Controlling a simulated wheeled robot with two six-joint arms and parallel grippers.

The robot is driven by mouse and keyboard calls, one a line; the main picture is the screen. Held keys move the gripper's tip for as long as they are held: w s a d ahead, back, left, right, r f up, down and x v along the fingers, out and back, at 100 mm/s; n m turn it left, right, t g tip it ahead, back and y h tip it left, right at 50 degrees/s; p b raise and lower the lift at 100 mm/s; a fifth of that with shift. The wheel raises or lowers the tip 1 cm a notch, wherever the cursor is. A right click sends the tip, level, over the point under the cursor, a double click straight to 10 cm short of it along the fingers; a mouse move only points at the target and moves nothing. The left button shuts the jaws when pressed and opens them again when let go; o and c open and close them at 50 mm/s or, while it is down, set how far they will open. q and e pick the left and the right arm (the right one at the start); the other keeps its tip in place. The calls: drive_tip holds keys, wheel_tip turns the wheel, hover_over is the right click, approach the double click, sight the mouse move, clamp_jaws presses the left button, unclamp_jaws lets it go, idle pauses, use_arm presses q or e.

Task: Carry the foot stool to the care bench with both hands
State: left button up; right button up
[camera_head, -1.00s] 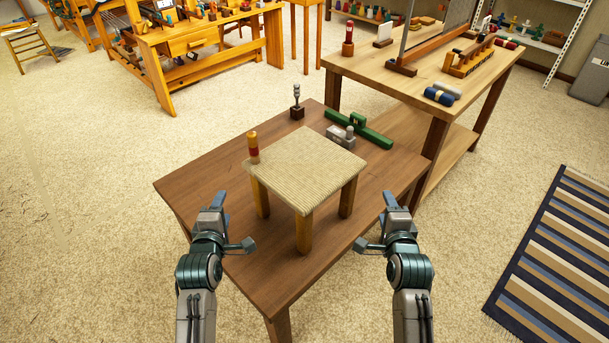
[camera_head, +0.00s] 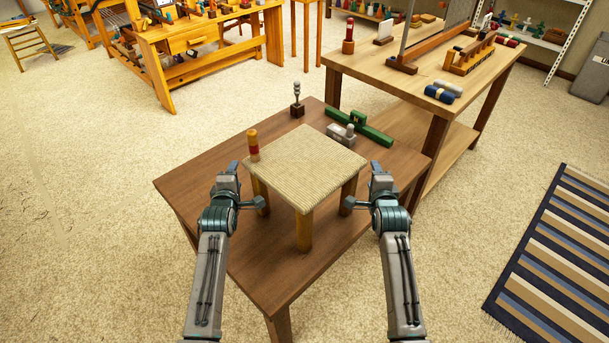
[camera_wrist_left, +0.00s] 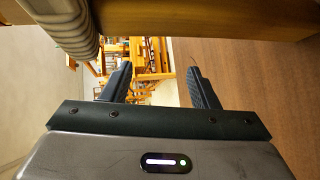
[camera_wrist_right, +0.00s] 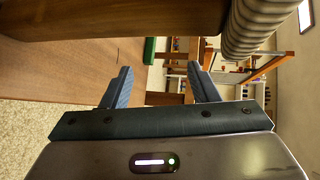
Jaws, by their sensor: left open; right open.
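The foot stool (camera_head: 305,163) has a woven cream seat and wooden legs. It stands upright on a dark brown table (camera_head: 205,168). My left gripper (camera_head: 246,184) is open at the stool's left side, and my right gripper (camera_head: 361,184) is open at its right side. In the left wrist view, a stool leg (camera_wrist_left: 205,20) and the woven seat edge cross the top, with nothing between the fingers (camera_wrist_left: 158,86). In the right wrist view, a leg (camera_wrist_right: 120,18) and the seat edge (camera_wrist_right: 255,28) cross the top, and the fingers (camera_wrist_right: 160,88) are empty.
On the table, a red-banded wooden cylinder (camera_head: 253,145) stands by the stool's back left corner. A lighter-topped bench (camera_head: 375,75) stands beyond, right; a striped rug (camera_head: 560,260) lies right.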

sight(246, 168)
use_arm(q)
drive_tip(key=shift+s+d, duration=0.2)
drive_tip(key=shift+d, duration=0.45)
use_arm(e)
drive_tip(key=shift+s+a, duration=0.2)
drive_tip(key=shift+a, duration=0.4)
use_arm(q)
drive_tip(key=shift+w+d, duration=0.1)
drive_tip(key=shift+d, duration=1.1)
use_arm(e)
drive_tip(key=shift+w+a, duration=0.1)
drive_tip(key=shift+a, duration=1.15)
use_arm(q)
drive_tip(key=shift+d+r, duration=0.1)
drive_tip(key=shift+r, duration=0.15)
use_arm(e)
drive_tip(key=shift+a+r, duration=0.1)
drive_tip(key=shift+r, duration=0.15)
use_arm(q)
wheel_tip(246, 168, up, 5)
drive_tip(key=p, duration=0.5)
drive_tip(key=shift+f, duration=0.15)
use_arm(e)
wheel_tip(246, 168, up, 5)
drive_tip(key=shift+f, duration=0.2)
use_arm(q)
drive_tip(key=shift+d, duration=0.1)
